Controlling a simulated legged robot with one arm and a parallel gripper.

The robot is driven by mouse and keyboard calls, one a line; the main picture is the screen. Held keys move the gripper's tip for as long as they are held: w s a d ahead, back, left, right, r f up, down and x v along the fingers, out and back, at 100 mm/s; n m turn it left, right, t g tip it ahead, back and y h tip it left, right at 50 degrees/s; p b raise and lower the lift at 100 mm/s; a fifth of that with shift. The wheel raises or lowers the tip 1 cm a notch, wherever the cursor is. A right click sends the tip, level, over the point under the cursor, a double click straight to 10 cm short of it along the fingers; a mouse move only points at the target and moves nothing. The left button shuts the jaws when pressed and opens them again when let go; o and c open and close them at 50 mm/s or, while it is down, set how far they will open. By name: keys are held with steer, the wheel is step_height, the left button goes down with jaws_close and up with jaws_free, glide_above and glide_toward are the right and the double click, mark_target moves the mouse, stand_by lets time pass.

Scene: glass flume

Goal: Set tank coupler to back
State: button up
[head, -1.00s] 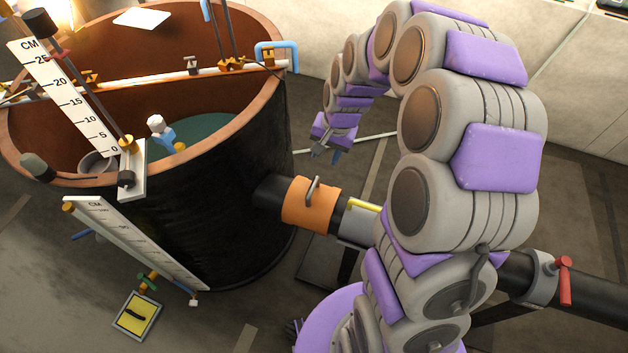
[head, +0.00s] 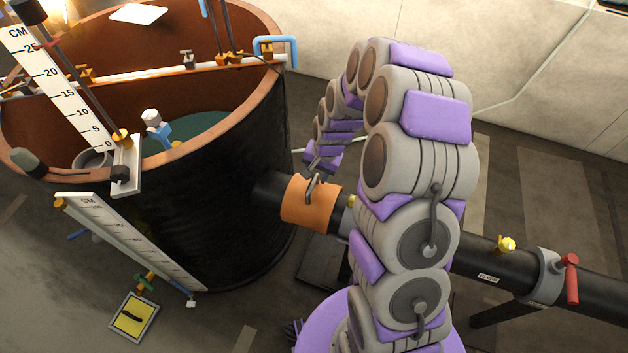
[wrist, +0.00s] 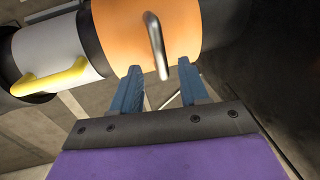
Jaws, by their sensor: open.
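The orange coupler (head: 308,208) is a band around the black pipe beside the dark round tank (head: 215,225). A grey metal lever handle (head: 314,188) sticks up from it. In the wrist view the orange coupler (wrist: 185,25) fills the top, with its bent handle (wrist: 156,45) in front. My gripper (wrist: 162,75) is open, and its two blue fingers point at the coupler. The lower end of the handle appears between the fingertips, but I cannot tell whether they touch it. In the head view my gripper (head: 314,172) is small and hangs just above the handle.
A white coupler with a yellow handle (wrist: 50,78) sits along the pipe, mostly hidden behind my arm in the head view. Farther right are a yellow valve (head: 506,244) and a grey collar with a red handle (head: 571,278). A centimetre scale (head: 130,240) leans at the tank's front.

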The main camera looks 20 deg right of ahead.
mark_target(313, 182)
steer(key=shift+w+a+f+b, duration=0.1)
steer(key=shift+a+f+b, duration=0.05)
steer(key=shift+f, duration=0.8)
steer(key=shift+w+a+f+b, duration=0.1)
steer(key=shift+a+f+b, duration=0.05)
steer(key=shift+f, duration=0.8)
steer(key=shift+c, duration=0.2)
jaws_close()
